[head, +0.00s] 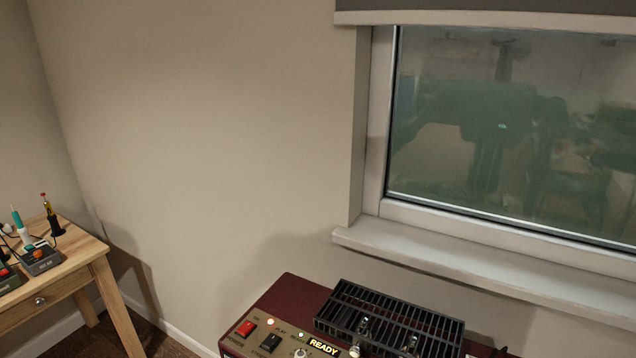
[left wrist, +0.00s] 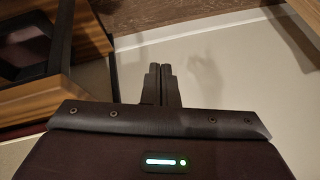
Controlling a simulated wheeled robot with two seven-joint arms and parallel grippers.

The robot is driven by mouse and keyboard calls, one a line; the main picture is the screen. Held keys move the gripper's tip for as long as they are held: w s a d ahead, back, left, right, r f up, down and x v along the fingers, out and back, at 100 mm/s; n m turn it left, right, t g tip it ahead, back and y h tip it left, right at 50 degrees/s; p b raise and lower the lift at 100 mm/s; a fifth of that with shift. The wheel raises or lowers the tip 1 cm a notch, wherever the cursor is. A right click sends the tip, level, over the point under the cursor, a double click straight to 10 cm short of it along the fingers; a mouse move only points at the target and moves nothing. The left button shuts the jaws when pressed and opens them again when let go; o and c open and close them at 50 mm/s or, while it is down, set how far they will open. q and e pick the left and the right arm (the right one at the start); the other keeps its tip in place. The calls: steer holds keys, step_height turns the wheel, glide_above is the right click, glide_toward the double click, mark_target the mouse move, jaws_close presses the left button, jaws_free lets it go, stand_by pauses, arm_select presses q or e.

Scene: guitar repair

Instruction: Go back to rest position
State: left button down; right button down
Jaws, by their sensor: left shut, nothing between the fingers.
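My left gripper (left wrist: 158,84) shows in the left wrist view with its two dark fingers close together and nothing between them. It is over a pale surface, beside a wooden piece of furniture (left wrist: 85,40). Neither gripper shows in the head view. My right gripper is in neither view.
A dark red amplifier-like unit (head: 283,296) with a lit READY label and a black grille (head: 390,318) stands below the window (head: 510,130) and its sill (head: 480,262). A wooden table (head: 78,256) with soldering tools (head: 45,255) stands at left. Brown floor (head: 155,335) shows between them.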

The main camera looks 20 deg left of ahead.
arm_select(q)
steer(key=s+d+f+g, duration=0.1)
steer(key=s+d+f, duration=0.4)
steer(key=d, duration=0.6)
steer(key=s+d+f+g+h, duration=0.1)
steer(key=s+d+f+g, duration=0.1)
steer(key=s+d+f, duration=0.4)
steer(key=s+d+f+n+g, duration=0.1)
steer(key=s+d+f, duration=0.5)
steer(key=d, duration=1)
steer(key=shift+s+d+g, duration=0.3)
steer(key=shift+s+g, duration=0.2)
